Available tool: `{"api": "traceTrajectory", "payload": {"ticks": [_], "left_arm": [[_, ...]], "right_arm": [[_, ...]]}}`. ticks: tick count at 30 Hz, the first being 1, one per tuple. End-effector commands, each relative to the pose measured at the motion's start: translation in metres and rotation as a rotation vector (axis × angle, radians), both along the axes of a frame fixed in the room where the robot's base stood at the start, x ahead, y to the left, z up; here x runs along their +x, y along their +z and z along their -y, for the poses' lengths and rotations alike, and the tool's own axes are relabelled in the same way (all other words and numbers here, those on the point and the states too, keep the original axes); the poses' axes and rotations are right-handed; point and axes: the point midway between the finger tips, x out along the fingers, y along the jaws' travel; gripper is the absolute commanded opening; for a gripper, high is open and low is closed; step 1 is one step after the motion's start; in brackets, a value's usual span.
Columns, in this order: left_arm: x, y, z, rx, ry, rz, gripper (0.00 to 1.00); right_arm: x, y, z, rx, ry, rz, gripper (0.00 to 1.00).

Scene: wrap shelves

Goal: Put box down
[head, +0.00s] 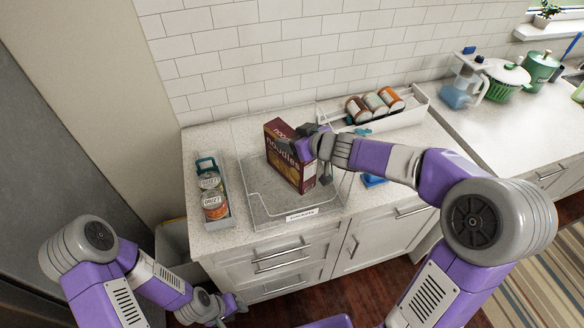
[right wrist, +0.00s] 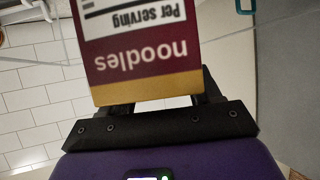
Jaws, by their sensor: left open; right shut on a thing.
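The box (head: 285,157) is a dark red noodles box with a yellow edge. In the head view it stands roughly upright, slightly tilted, at the clear tray (head: 258,200) on the counter; I cannot tell whether its bottom touches the tray. My right gripper (head: 312,150) is shut on the box at its upper right side. In the right wrist view the box (right wrist: 140,45) fills the space between the fingers, its print upside down. My left gripper (head: 232,306) is open and empty, low beside the counter's front, away from the box.
A grey caddy with cans (head: 213,200) stands left of the tray. A white rack (head: 412,112) with several jars is behind on the right. A blue item (head: 373,181) lies right of the tray. A pitcher (head: 464,85) and green-and-white containers stand further right. The tray's front is clear.

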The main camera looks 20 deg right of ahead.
Motion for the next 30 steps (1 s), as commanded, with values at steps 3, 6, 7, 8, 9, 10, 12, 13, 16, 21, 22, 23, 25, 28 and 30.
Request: {"api": "traceTrajectory", "payload": {"ticks": [3, 6, 7, 8, 9, 10, 12, 13, 16, 21, 22, 23, 25, 28, 30], "left_arm": [[0.000, -0.024, 0.000, 0.000, 0.000, 0.000, 0.43], [0.000, -0.036, 0.000, 0.000, 0.000, -0.001, 0.43], [0.000, -0.038, 0.000, 0.000, 0.000, -0.001, 0.43], [0.000, -0.040, 0.000, 0.000, 0.000, -0.001, 0.43], [0.000, -0.041, 0.000, 0.000, 0.000, -0.001, 0.43], [0.000, -0.042, 0.000, 0.000, 0.000, -0.001, 0.43], [0.000, -0.044, 0.000, 0.000, 0.000, 0.000, 0.43], [0.000, -0.045, 0.000, 0.000, 0.000, 0.000, 0.43], [0.000, -0.054, 0.000, 0.000, 0.000, 0.000, 0.43], [0.000, -0.073, 0.000, 0.000, 0.000, 0.000, 0.43], [0.000, -0.076, 0.000, 0.000, 0.000, 0.000, 0.43], [0.000, -0.077, 0.000, 0.000, 0.000, 0.000, 0.43], [0.000, -0.078, 0.000, 0.000, 0.000, 0.000, 0.43], [0.000, -0.076, 0.000, 0.000, 0.000, 0.000, 0.43], [0.000, -0.075, 0.000, 0.000, 0.000, 0.000, 0.43]], "right_arm": [[0.000, -0.024, -0.001, 0.001, 0.001, 0.002, 0.00], [0.000, -0.037, -0.001, 0.001, 0.001, 0.001, 0.00], [0.000, -0.039, -0.001, 0.001, 0.001, 0.001, 0.00], [0.000, -0.040, -0.001, 0.001, 0.001, 0.001, 0.00], [0.000, -0.042, 0.000, 0.001, 0.001, 0.002, 0.00], [0.000, -0.042, 0.000, 0.001, 0.001, 0.002, 0.00], [0.000, -0.044, 0.000, 0.001, 0.001, 0.002, 0.00], [0.000, -0.045, 0.000, 0.001, 0.001, 0.002, 0.00], [0.000, -0.055, 0.000, 0.001, 0.001, 0.002, 0.00], [0.000, -0.075, 0.000, 0.000, 0.000, 0.001, 0.00], [0.000, -0.077, 0.000, 0.000, 0.000, 0.001, 0.00], [0.000, -0.079, 0.000, 0.000, 0.000, 0.001, 0.00], [0.000, -0.079, 0.000, 0.001, 0.001, 0.001, 0.00], [0.000, -0.078, 0.000, 0.000, 0.000, 0.001, 0.00], [0.000, -0.077, 0.000, 0.001, 0.001, 0.001, 0.00]]}}
